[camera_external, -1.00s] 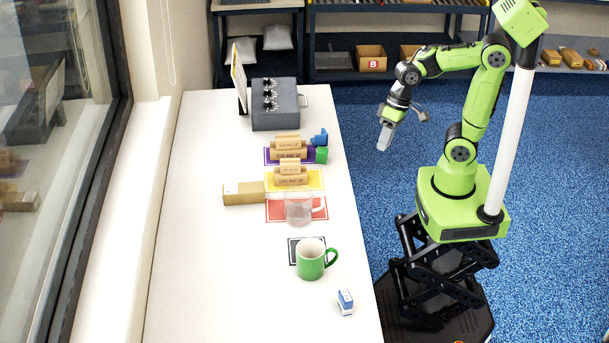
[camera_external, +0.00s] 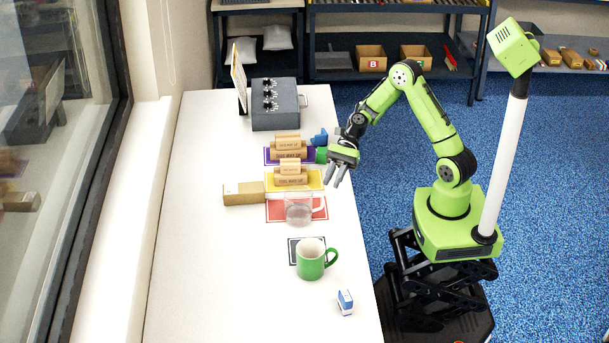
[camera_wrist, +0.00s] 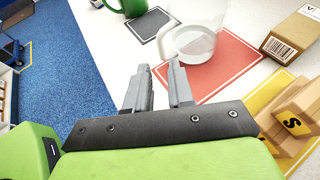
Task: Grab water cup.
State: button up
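A clear glass cup (camera_external: 298,208) with a handle on its right stands upright on the red mat (camera_external: 275,214). In the wrist view the clear cup (camera_wrist: 194,44) is just beyond my fingertips, with a paler level low inside that may be water. A green mug (camera_external: 310,262) with a white inside stands nearer the camera at the dark mat (camera_external: 292,250); only part of the green mug (camera_wrist: 130,6) shows in the wrist view. My gripper (camera_external: 337,180) is open and empty above the table's right edge, up and right of the clear cup. Its fingers (camera_wrist: 159,68) are apart.
Wooden blocks sit on the yellow mat (camera_external: 315,180) and purple mat (camera_external: 268,157) behind the cup. A cardboard box (camera_external: 243,194) lies left of it. A small blue-white box (camera_external: 345,302) is at the front. The table's (camera_external: 215,265) left side is clear.

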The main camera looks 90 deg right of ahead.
jog(key=b+x, duration=0.3)
jog(key=x, duration=0.4)
jog(key=shift+w, duration=0.15)
grip_shut()
jog(key=shift+r, duration=0.1)
